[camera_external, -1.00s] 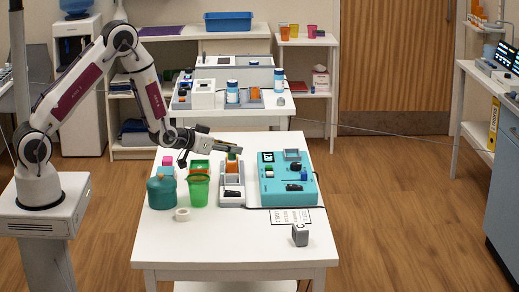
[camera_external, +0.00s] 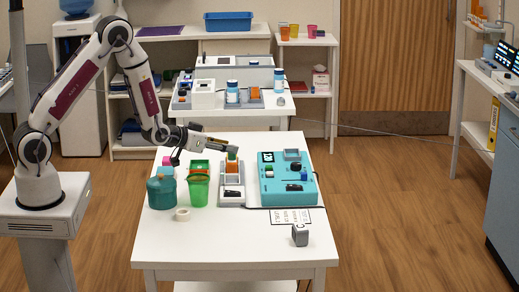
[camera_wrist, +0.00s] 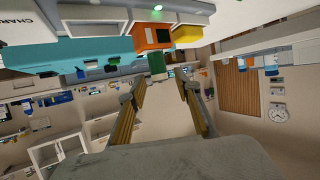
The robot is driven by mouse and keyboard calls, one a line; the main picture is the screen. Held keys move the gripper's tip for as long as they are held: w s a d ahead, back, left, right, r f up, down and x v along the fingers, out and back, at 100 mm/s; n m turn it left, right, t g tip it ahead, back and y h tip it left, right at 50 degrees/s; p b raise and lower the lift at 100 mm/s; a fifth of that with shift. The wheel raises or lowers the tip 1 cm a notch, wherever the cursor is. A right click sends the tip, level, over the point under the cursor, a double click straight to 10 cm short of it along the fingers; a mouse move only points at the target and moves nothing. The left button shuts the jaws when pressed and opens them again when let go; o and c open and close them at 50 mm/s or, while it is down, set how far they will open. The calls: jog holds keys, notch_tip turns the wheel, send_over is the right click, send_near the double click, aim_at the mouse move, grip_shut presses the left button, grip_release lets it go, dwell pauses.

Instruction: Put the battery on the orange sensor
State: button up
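A small green block, which looks like the battery (camera_wrist: 157,62), stands on the orange sensor (camera_wrist: 150,36) in the wrist view, where the scene appears upside down. In the external view the orange sensor (camera_external: 232,167) sits in a light grey holder (camera_external: 232,198), with the green block (camera_external: 232,156) on its top. My gripper (camera_external: 235,148) is close above and beside the block. In the wrist view my gripper (camera_wrist: 162,88) has its two fingers well apart, with nothing between them. The green block is beyond the fingertips. Whether it is fully seated cannot be told.
A teal device (camera_external: 287,180) stands right of the holder. A green cup (camera_external: 199,190), a teal pot (camera_external: 161,190) and a white roll (camera_external: 182,214) stand left. A grey block (camera_external: 300,235) is at the front right. The front of the white table (camera_external: 225,245) is clear.

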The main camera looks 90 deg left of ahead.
jog(key=v, duration=0.9)
jog(key=shift+s+d, duration=0.1)
jog(key=shift+r, duration=0.15)
dwell(0.7)
jog(key=s+d+r+m+g+h, duration=0.1)
jog(key=s+d+r+m+h, duration=0.15)
jog(key=d+r, duration=0.45)
jog(key=s+d+r+m+g+h, duration=0.1)
jog(key=s+d+r+h, duration=0.25)
jog(key=d, duration=0.65)
jog(key=s+d+r+m+g, duration=0.1)
jog(key=s+d, duration=0.2)
jog(key=s, duration=0.3)
jog(key=s+d+r+m+g+h, duration=0.1)
jog(key=s+d+r, duration=0.1)
jog(key=s, duration=0.5)
jog(key=s+d+r+m+g, duration=0.1)
jog(key=s+d+r, duration=0.1)
jog(key=s+d, duration=0.2)
jog(key=s, duration=0.3)
jog(key=shift+s+d+r+g, duration=0.15)
jog(key=shift+s+g, duration=0.1)
jog(key=shift+g, duration=0.05)
